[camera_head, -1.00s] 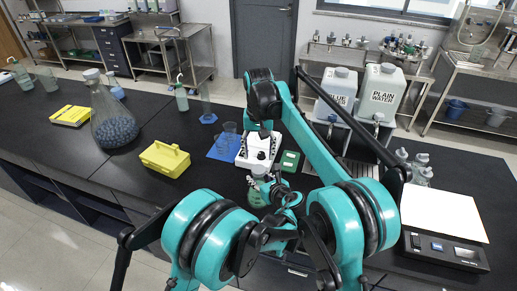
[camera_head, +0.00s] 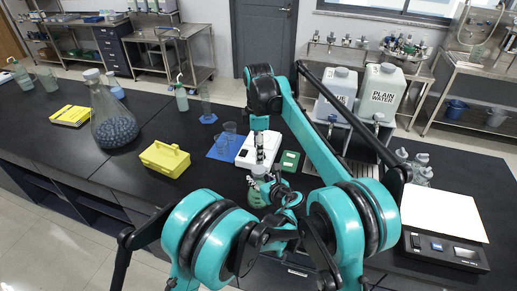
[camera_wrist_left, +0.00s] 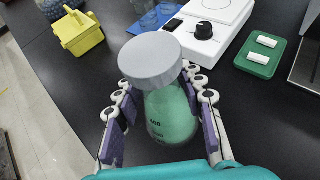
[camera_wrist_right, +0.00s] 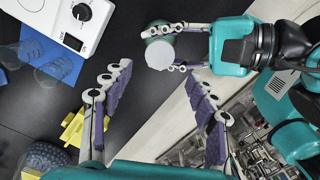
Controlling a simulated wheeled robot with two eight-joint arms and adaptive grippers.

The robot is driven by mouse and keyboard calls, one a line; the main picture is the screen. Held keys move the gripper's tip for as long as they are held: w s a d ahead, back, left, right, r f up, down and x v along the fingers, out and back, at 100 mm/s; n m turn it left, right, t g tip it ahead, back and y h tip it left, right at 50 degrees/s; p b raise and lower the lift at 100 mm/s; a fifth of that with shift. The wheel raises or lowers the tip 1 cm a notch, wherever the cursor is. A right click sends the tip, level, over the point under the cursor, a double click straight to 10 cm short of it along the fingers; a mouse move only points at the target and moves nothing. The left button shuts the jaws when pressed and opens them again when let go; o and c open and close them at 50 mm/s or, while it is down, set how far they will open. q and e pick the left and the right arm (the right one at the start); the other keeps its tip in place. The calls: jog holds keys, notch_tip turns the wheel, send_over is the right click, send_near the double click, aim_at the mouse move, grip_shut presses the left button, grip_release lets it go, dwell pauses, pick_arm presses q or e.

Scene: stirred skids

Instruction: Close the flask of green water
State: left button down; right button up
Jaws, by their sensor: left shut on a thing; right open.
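The flask of green water (camera_head: 256,197) stands at the front of the black bench; its green body (camera_wrist_left: 172,118) is clear in the left wrist view. A wide grey cap (camera_wrist_left: 150,58) covers its top, and the mouth beneath is hidden. My left gripper (camera_wrist_left: 165,100) is shut on the flask with a finger on each side. The right wrist view shows the cap (camera_wrist_right: 160,55) from above, with the left fingers beside it. My right gripper (camera_wrist_right: 156,82) is open and empty, above the bench near the flask. I cannot tell how tightly the cap sits.
A white stirrer (camera_head: 243,152) with a black knob stands behind the flask, beside a green tray (camera_head: 289,161) of white bars. A yellow box (camera_head: 165,159), blue mat with beakers (camera_head: 222,150), and large flask (camera_head: 113,125) are left. A scale (camera_head: 440,248) stands right.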

aim_at(259, 169)
pick_arm(q)
jog(key=shift+f, duration=0.1)
pick_arm(e)
jog(key=shift+f, duration=4.05)
